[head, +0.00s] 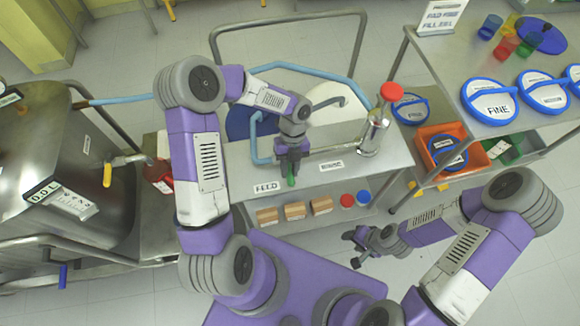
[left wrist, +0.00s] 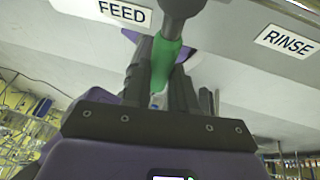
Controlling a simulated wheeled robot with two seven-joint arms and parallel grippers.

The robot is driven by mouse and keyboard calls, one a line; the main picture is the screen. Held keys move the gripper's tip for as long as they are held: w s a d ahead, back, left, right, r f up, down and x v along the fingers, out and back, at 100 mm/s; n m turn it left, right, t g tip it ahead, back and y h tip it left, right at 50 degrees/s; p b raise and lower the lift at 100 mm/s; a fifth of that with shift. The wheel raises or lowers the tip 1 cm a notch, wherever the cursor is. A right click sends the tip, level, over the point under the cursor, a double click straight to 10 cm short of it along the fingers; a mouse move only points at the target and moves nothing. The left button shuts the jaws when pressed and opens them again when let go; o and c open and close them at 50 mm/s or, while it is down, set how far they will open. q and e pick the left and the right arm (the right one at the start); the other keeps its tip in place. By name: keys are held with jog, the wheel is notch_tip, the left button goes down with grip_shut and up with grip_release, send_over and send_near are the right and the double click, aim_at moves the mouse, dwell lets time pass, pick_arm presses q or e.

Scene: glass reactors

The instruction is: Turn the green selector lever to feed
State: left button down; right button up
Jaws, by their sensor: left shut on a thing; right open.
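The green selector lever (left wrist: 166,62) sits between the fingers of my left gripper (left wrist: 160,85) in the left wrist view, which is shut on it. In that view the lever hangs from a dark round knob and leans slightly, between the FEED label (left wrist: 122,13) and the RINSE label (left wrist: 288,41), nearer FEED. In the head view my left gripper (head: 291,171) is at the front edge of the steel bench, and only a bit of green shows below it. My right gripper (head: 356,246) is open and empty, low in front of the bench, away from the lever.
A steel tank (head: 70,150) with a yellow-handled valve stands at the left. Blue hoses (head: 254,140) and a metal vessel with a red cap (head: 391,92) are on the bench. Small boxes (head: 294,211) line the shelf below. A trolley with blue-rimmed lids (head: 488,101) stands at the right.

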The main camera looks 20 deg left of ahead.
pick_arm(q)
jog(key=c, duration=0.9)
grip_release()
jog(key=p+v, duration=0.2)
jog(key=v, duration=0.5)
jog(key=shift+r, duration=0.25)
jog(key=shift+w, duration=0.1)
jog(key=s+d+f+n+t+h+p, duration=0.1)
jog(key=s+d+f+n+p, duration=0.1)
jog(key=n, duration=0.8)
jog(key=s+d+f+n+t+h+p, duration=0.1)
jog(key=s+n+p, duration=0.4)
jog(key=n, duration=0.6)
jog(key=s+d+f+n+t+h+p, duration=0.1)
jog(key=s+d+f+n+t+p, duration=0.2)
jog(key=n, duration=0.7)
jog(key=s+d+f+p, duration=0.1)
jog(key=s, duration=0.1)
jog(key=shift+s+d+f, duration=0.2)
jog(key=shift+s+d, duration=0.1)
jog(key=shift+s, duration=0.05)
